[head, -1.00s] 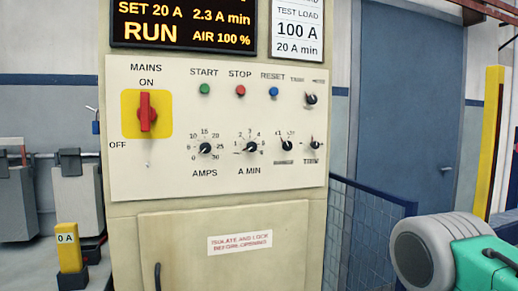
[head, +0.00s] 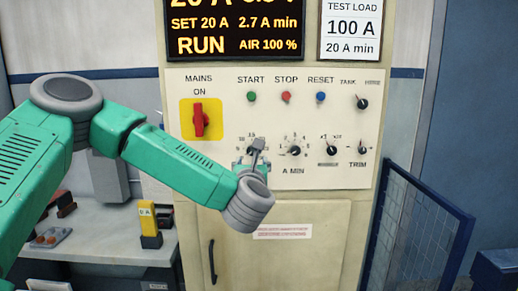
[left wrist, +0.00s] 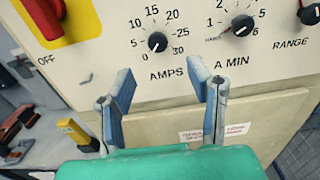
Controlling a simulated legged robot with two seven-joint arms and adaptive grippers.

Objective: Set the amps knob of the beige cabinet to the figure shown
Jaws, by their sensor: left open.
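The beige cabinet (head: 325,215) stands in the middle of the head view. Its display (head: 236,30) reads SET 20 A and RUN. A card (head: 351,30) reads TEST LOAD 100 A, 20 A min. The black amps knob (left wrist: 157,42) shows clear of the fingers in the left wrist view, inside a scale from 0 to 30. Its exact setting is too small to tell. My left gripper (head: 257,150) is in front of the amps dial in the head view and hides most of it. In the left wrist view its fingers (left wrist: 163,88) are open and empty, below the knob.
The A MIN knob (left wrist: 242,25) is close on the right of the amps knob. The red mains switch (head: 200,120) is at upper left on ON. A blue mesh barrier (head: 415,225) stands right of the cabinet. A bench (head: 120,250) with a yellow block (head: 149,222) is at left.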

